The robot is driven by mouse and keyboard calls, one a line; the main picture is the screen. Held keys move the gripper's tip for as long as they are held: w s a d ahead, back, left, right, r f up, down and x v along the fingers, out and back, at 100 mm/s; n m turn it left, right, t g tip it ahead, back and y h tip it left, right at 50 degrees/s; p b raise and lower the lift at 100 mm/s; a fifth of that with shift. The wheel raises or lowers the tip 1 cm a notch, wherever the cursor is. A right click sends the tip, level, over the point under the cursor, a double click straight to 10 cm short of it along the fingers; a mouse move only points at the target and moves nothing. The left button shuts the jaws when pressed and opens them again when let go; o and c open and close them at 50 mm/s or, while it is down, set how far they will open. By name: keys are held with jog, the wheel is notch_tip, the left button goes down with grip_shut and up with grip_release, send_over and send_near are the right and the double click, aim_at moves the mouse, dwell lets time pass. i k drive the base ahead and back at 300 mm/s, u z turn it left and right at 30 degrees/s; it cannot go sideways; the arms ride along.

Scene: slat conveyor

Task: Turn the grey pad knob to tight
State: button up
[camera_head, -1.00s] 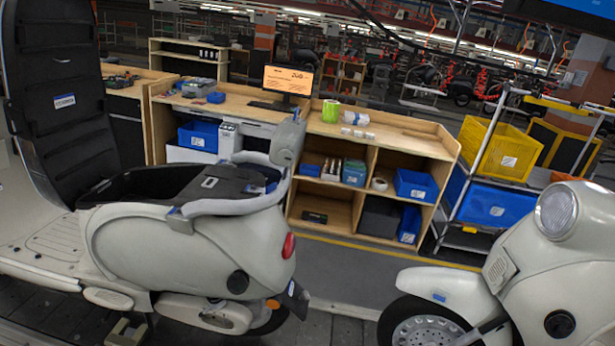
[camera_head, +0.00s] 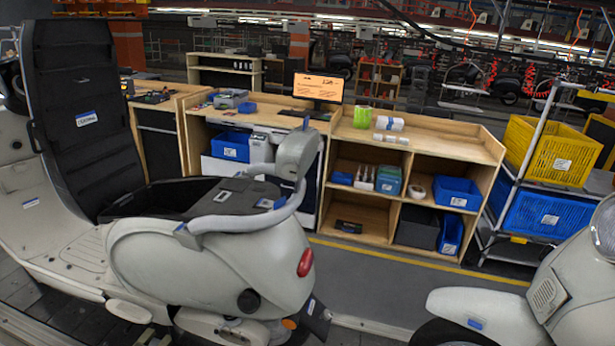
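A grey pad (camera_head: 297,153) stands upright at the tail of the cream scooter (camera_head: 190,265), above its pale curved grab rail (camera_head: 245,218). I cannot make out a knob on the pad from here. My gripper is not in view.
A wooden bench (camera_head: 450,137) with shelves, blue bins (camera_head: 457,193) and a monitor (camera_head: 318,87) stands behind the scooter. A second scooter (camera_head: 500,310) is at the lower right. A rack with a yellow crate (camera_head: 551,151) stands at the right. Grey floor lies between.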

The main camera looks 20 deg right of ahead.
aim_at(290, 170)
jog(key=z, duration=0.05)
jog(key=i, duration=1)
jog(key=u, duration=0.05)
